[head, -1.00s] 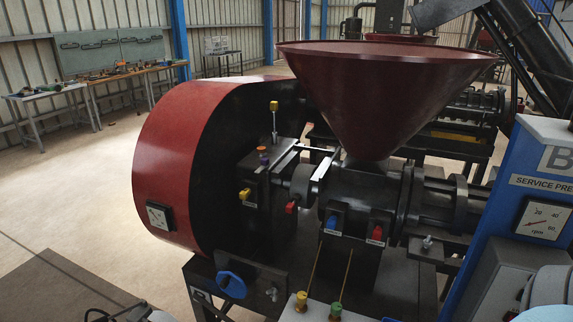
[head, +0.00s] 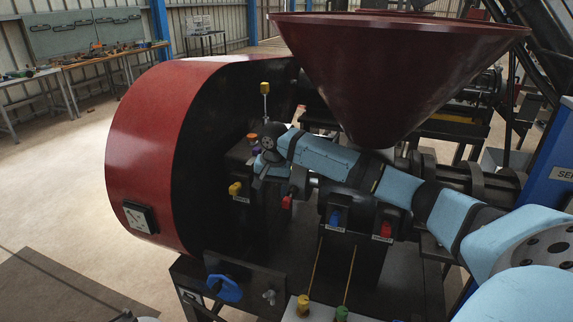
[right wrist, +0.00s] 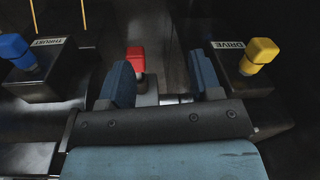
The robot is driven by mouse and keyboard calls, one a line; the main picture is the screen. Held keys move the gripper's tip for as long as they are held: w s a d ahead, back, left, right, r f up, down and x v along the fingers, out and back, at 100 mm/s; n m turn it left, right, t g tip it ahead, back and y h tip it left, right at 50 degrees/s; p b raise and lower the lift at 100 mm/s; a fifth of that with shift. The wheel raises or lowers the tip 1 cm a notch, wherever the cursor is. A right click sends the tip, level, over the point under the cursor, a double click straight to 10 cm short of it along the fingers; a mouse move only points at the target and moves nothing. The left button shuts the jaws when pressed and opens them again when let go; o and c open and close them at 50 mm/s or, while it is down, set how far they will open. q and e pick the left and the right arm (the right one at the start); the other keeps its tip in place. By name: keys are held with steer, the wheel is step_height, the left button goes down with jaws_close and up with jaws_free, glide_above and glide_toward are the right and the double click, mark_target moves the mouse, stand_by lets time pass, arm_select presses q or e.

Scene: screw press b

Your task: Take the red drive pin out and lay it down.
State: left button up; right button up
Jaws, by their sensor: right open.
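The red drive pin (head: 287,202) stands in the coupling between the black drive housing and the press barrel. Its red square head also shows in the right wrist view (right wrist: 136,60). My right gripper (head: 264,163) is above and behind the pin in the head view, partly hidden by my own wrist. In the right wrist view its blue fingers (right wrist: 162,80) are open and empty. The pin head shows between them, closer to the left finger, with a gap to the right one. I cannot tell the depth between fingertips and pin. My left gripper is not in view.
A yellow knob (right wrist: 258,55) stands by the DRIVE label and a blue knob (right wrist: 17,48) by the THRUST label. Another red knob (head: 386,228) stands on the press front. The red hopper (head: 395,75) rises above my arm. The red guard (head: 150,150) is at left.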

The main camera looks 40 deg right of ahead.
mark_target(286, 200)
steer(key=d+r+m+g, duration=0.1)
steer(key=d+r+m, duration=0.1)
steer(key=d+r, duration=0.4)
steer(key=f, duration=0.8)
steer(key=a+f+p, duration=0.1)
steer(key=f, duration=0.3)
steer(key=shift+s+f, duration=0.3)
steer(key=shift+s, duration=0.05)
jaws_close()
steer(key=shift+s+a+p, duration=0.35)
steer(key=shift+a+p, duration=0.3)
steer(key=shift+p, duration=0.55)
steer(key=shift+s+a+p, duration=0.35)
steer(key=shift+a+p, duration=0.3)
steer(key=shift+p, duration=0.5)
